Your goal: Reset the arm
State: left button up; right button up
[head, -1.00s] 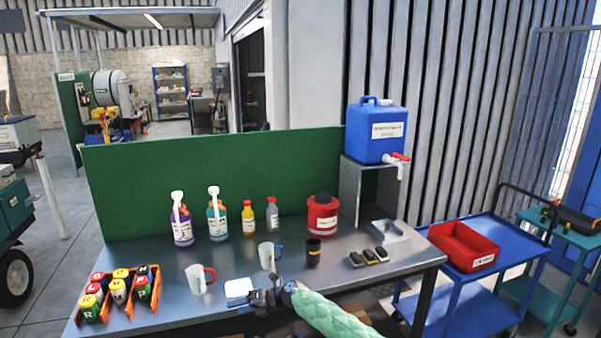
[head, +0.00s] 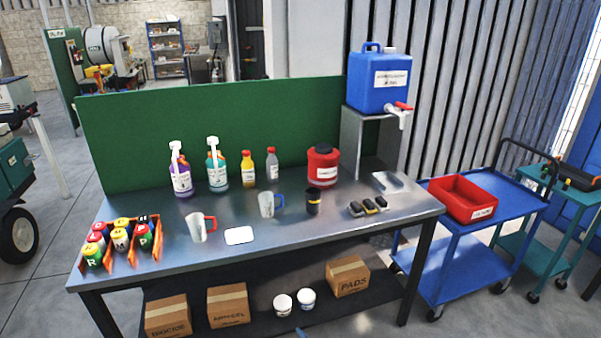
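Neither of my arms nor my grippers shows in the head view now. The metal workbench (head: 330,226) stands in full view with nothing of mine over it. A white square pad (head: 239,236) lies flat near the front edge. A black cup (head: 313,201) stands right of the blue-handled jug. An orange rack (head: 133,262) holds several coloured bottles at the left end.
A blue water container (head: 379,83) with a red tap sits on a metal stand. Spray bottles (head: 180,178) and a red can (head: 322,167) line the back. A blue cart (head: 487,208) with a red bin (head: 462,199) stands at the right. Boxes (head: 228,306) sit on the lower shelf.

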jog(key=s+d+f+m+g+h+b, duration=0.1)
jog(key=s+d+f+m+g+h, duration=0.3)
jog(key=s+d+f, duration=0.6)
pick_arm(q)
jog(key=s+a+f+n+g, duration=0.1)
jog(key=s+a+f+n, duration=0.2)
jog(key=s, duration=0.7)
jog(key=s+a+f+n+g+b, duration=0.1)
jog(key=s+f+n, duration=0.3)
jog(key=s+f, duration=0.4)
jog(key=s+a+f+n+g+y+b, duration=0.1)
jog(key=s+a+f+n, duration=0.3)
jog(key=s, duration=0.9)
notch_tip(320, 180, down, 2)
jog(key=shift+s+a+f+g, duration=0.1)
jog(key=shift+s+a+g, duration=0.1)
jog(key=shift+a+g, duration=0.3)
pick_arm(e)
jog(key=s+d+f+m+g, duration=0.2)
jog(key=s+f, duration=0.4)
jog(key=s, duration=0.6)
jog(key=s+d+f+m+g+h, duration=0.1)
jog(key=s+d+f+m, duration=0.3)
jog(key=s, duration=0.8)
jog(key=s+d+f+m+g, duration=0.3)
jog(key=s+f, duration=0.4)
jog(key=s, duration=0.5)
jog(key=shift+s+d+f+g+h, duration=0.15)
jog(key=shift+d+f+g+h, duration=0.3)
jog(key=shift+d, duration=0.65)
